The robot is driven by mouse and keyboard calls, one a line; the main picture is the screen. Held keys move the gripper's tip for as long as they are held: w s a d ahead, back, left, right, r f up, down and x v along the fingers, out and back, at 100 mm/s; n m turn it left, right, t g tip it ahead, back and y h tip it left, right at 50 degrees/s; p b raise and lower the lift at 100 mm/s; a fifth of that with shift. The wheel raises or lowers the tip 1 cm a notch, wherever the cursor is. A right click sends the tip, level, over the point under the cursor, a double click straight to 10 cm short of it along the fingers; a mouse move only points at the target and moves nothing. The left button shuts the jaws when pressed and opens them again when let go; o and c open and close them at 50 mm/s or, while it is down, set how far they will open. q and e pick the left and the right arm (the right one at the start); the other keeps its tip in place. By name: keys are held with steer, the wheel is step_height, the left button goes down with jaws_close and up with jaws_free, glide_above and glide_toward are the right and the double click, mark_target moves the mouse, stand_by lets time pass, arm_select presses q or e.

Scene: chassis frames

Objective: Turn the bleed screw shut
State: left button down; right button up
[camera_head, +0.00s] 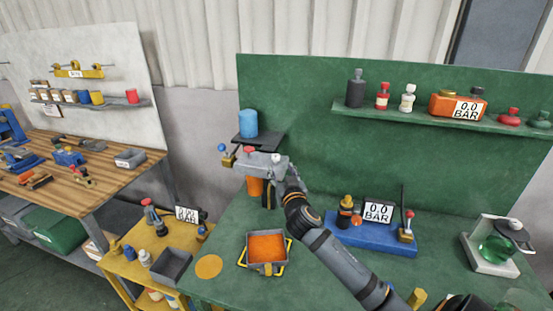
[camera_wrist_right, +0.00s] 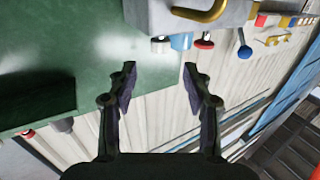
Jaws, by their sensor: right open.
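A grey block (camera_head: 262,165) stands at the back left of the green bench in the head view. It carries a red knob (camera_head: 250,150), a blue-balled lever (camera_head: 222,147) and a pale round cap (camera_head: 276,158). I cannot tell which part is the bleed screw. My right gripper (camera_head: 285,180) is beside the block's right end, its fingertips partly hidden. In the right wrist view the gripper (camera_wrist_right: 158,75) is open with nothing between its fingers. The grey block (camera_wrist_right: 190,15) lies beyond the fingertips there, apart from them. My left gripper is not in view.
A blue base (camera_head: 370,238) with a 0.0 BAR gauge (camera_head: 377,211) stands right of my arm. A tray with orange contents (camera_head: 266,268) sits in front. A blue can (camera_head: 248,122) stands behind the block. A shelf (camera_head: 440,118) holds bottles at the back.

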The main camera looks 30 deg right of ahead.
mark_target(277, 159)
steer(key=p+x, duration=0.2)
steer(key=x, duration=0.5)
steer(key=shift+r, duration=0.1)
steer(key=shift+w+d, duration=0.15)
steer(key=shift+w, duration=0.3)
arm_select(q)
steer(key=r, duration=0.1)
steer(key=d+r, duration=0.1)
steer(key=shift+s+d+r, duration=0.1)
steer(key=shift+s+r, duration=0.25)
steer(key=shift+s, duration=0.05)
arm_select(e)
steer(key=shift+c, duration=0.3)
